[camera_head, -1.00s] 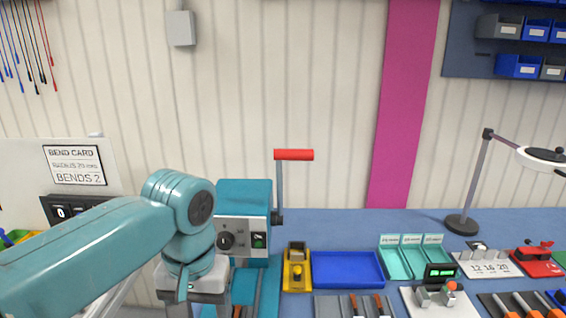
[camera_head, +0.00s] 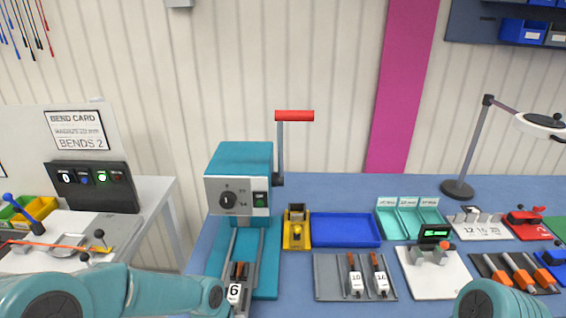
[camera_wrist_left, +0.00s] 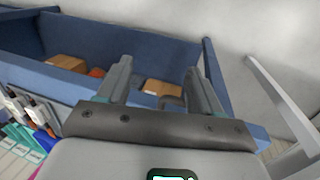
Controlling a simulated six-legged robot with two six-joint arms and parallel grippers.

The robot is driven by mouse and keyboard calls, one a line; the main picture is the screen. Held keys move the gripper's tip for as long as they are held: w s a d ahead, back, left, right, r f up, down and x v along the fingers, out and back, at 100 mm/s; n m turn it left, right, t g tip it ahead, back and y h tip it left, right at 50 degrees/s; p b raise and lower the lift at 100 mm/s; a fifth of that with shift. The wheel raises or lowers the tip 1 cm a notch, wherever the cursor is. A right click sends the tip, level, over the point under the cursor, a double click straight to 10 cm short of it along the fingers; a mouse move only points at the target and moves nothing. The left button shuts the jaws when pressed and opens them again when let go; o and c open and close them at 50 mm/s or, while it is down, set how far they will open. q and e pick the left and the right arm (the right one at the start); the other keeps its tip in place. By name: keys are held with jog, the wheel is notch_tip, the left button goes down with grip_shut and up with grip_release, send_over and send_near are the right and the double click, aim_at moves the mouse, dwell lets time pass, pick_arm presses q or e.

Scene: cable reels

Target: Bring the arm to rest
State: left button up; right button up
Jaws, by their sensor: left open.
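My left arm (camera_head: 120,292) lies low across the bottom left of the head view, and its gripper is outside that view. My left gripper (camera_wrist_left: 158,68) shows in the left wrist view, with two grey fingers apart and nothing visible between them. Beyond the fingers is a blue open bin (camera_wrist_left: 150,38) holding brown boxes and an orange item. A teal part of my right arm (camera_head: 495,301) shows at the bottom right; my right gripper is not in view.
A teal machine with a red-handled lever (camera_head: 293,116) stands on the blue bench. A blue tray (camera_head: 345,230), teal bins (camera_head: 408,218), a tool rack (camera_head: 330,275) and a lamp (camera_head: 458,188) are to its right. A bend-card panel (camera_head: 80,130) and side table (camera_head: 158,190) are left.

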pick_arm(q)
jog(key=s+a+f+n+h, duration=0.1)
jog(key=s+a+f+n, duration=0.15)
jog(key=s+f, duration=1.25)
notch_tip(320, 180, down, 11)
jog(key=b, duration=1)
jog(key=shift+d+r+t, duration=0.15)
jog(key=shift+d+t, duration=0.05)
jog(key=shift+t, duration=0.2)
jog(key=shift+s, duration=0.1)
